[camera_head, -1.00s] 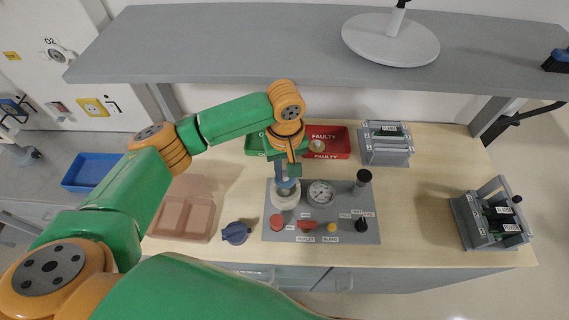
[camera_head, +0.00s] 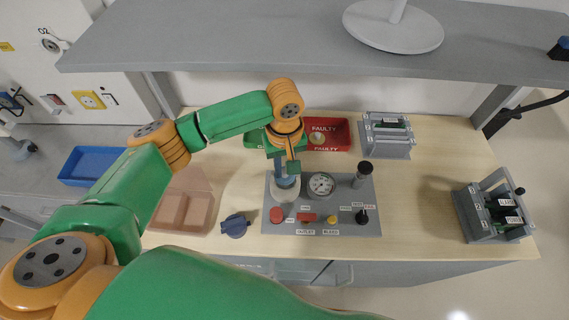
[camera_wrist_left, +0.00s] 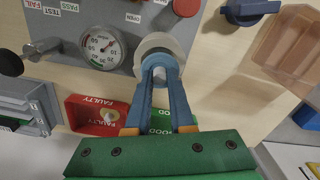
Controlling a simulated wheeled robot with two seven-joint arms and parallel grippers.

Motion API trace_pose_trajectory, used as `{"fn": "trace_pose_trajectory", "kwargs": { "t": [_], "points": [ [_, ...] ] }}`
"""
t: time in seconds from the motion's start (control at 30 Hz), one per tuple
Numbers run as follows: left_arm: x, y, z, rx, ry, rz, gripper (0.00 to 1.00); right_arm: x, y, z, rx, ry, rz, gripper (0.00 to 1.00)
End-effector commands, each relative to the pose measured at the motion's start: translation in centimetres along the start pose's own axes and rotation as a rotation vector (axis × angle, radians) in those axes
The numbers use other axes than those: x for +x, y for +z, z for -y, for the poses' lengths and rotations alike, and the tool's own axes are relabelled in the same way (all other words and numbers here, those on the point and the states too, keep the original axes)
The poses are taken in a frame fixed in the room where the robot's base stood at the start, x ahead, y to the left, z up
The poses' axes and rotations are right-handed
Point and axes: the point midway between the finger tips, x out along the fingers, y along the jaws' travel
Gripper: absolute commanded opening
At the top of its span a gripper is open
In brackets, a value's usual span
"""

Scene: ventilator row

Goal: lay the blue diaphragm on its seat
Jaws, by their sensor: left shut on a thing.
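My left gripper (camera_head: 287,181) is shut on the blue diaphragm (camera_wrist_left: 160,62), a small disc between the fingertips (camera_wrist_left: 159,76). In the head view the fingers and wrist hide most of the diaphragm. The seat is a pale round cup (camera_head: 284,194) on the grey panel, and its rim also shows in the left wrist view (camera_wrist_left: 164,41). The diaphragm is at the cup's opening. I cannot tell whether it touches the seat or hangs just above it. My right gripper is out of view.
The grey panel (camera_head: 345,220) also holds a gauge (camera_head: 321,185), a black-topped post (camera_head: 362,174) and several knobs. A blue knob (camera_head: 235,225) and a pinkish divided tray (camera_head: 182,211) lie left. A red FAULTY bin (camera_head: 340,135) and a green bin stand behind. A shelf (camera_head: 270,45) overhangs the back.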

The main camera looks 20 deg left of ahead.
Motion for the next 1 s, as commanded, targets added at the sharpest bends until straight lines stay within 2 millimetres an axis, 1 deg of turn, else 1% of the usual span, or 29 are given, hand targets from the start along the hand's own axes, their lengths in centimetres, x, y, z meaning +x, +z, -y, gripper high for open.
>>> {"fn": "trace_pose_trajectory", "kwargs": {
  "t": [0.33, 0.5, 0.63, 1.0],
  "points": [
    [0.1, 0.0, 0.0, -0.001, -0.001, 0.0, 0.0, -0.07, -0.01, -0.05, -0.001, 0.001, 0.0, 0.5],
    [0.54, 0.0, -0.06, -0.001, -0.002, 0.001, 0.0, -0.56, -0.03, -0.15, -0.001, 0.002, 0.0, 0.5],
    [0.83, -0.04, -0.09, 0.0, -0.001, 0.0, 0.0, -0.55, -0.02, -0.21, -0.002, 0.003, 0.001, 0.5],
    [0.78, -0.05, -0.08, 0.0, -0.001, 0.0, 0.0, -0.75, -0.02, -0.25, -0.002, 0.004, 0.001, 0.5]
  ]
}}
